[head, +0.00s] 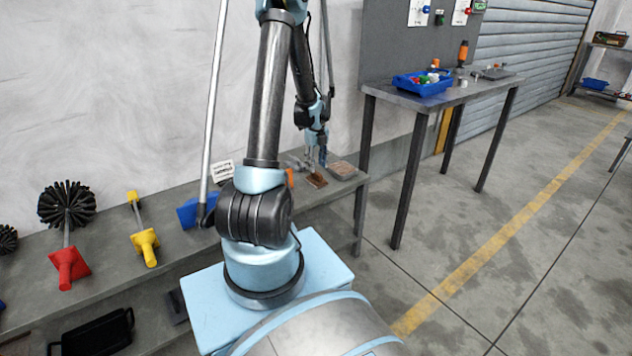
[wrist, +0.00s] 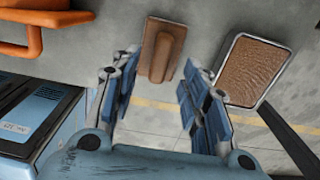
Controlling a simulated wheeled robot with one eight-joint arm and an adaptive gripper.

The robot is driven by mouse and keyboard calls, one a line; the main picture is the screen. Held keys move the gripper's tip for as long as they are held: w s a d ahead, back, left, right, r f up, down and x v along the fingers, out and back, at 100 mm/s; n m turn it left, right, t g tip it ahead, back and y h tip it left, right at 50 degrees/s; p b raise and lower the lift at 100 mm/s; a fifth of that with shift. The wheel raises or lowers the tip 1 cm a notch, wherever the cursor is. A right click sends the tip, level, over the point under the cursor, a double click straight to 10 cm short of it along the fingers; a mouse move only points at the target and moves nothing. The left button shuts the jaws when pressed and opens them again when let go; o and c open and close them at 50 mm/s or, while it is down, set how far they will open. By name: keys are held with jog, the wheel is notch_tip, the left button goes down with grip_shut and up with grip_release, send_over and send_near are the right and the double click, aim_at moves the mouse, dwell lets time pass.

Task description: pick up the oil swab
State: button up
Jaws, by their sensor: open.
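The oil swab seems to be the brown block with a raised ridge (wrist: 162,50), lying on the grey bench near its edge. In the head view it is the small brown piece (head: 317,181) at the bench's right end. My gripper (wrist: 162,66) is open and empty, with one finger on each side of the block's near end in the wrist view. I cannot tell the height between the fingers and the block.
A metal-rimmed tray with a brown textured fill (wrist: 235,96) lies close to the right finger. An orange handle (wrist: 35,48) is at the left. The bench (head: 105,262) also holds a red-handled brush (head: 68,265) and a yellow-handled tool (head: 148,248). A taller table (head: 450,95) stands right.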

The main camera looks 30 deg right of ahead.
aim_at(317, 172)
jog(key=shift+w+f, duration=0.1)
jog(key=shift+f, duration=2.45)
jog(key=shift+c, duration=0.3)
grip_shut()
